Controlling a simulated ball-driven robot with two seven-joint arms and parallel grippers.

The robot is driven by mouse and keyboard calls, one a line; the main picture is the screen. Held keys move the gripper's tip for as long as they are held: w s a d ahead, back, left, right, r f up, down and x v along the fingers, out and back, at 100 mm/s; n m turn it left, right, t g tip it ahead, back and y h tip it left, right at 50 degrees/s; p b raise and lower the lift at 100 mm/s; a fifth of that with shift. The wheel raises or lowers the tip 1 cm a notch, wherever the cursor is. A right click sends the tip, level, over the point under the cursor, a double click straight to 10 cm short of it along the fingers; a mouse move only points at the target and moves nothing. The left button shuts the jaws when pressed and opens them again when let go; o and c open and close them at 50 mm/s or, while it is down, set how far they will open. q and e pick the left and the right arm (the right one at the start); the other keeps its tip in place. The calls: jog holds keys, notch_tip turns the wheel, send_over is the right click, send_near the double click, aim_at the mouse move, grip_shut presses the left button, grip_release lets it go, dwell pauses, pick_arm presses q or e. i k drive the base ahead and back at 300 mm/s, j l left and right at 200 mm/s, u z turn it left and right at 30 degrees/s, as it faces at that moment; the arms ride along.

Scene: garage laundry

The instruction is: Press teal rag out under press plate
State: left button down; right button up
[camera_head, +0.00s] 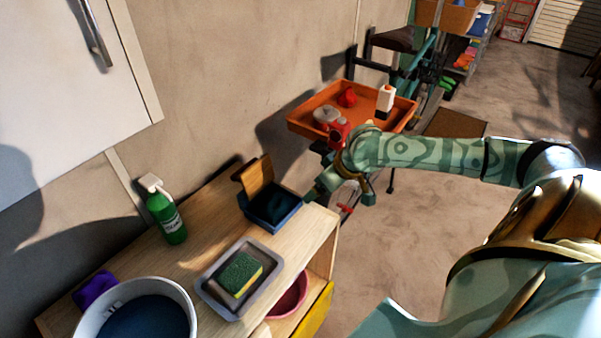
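A small blue tray (290,222) stands near the far right end of the wooden bench. A brown wooden plate (257,174), which looks like the press plate, stands raised at the tray's back left side. A dark teal, shadowed shape (270,204) lies in the tray and may be the teal rag; its outline is hard to tell. My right gripper (314,191) comes in from the right, just beside the tray's right edge, pointing left toward it. Its fingers are small and dark, so whether they are open is unclear. My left gripper is not in view.
An orange tray (300,125) with several items stands behind my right arm.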

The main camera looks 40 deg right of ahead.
aim_at(257, 174)
jog(key=z, duration=1.05)
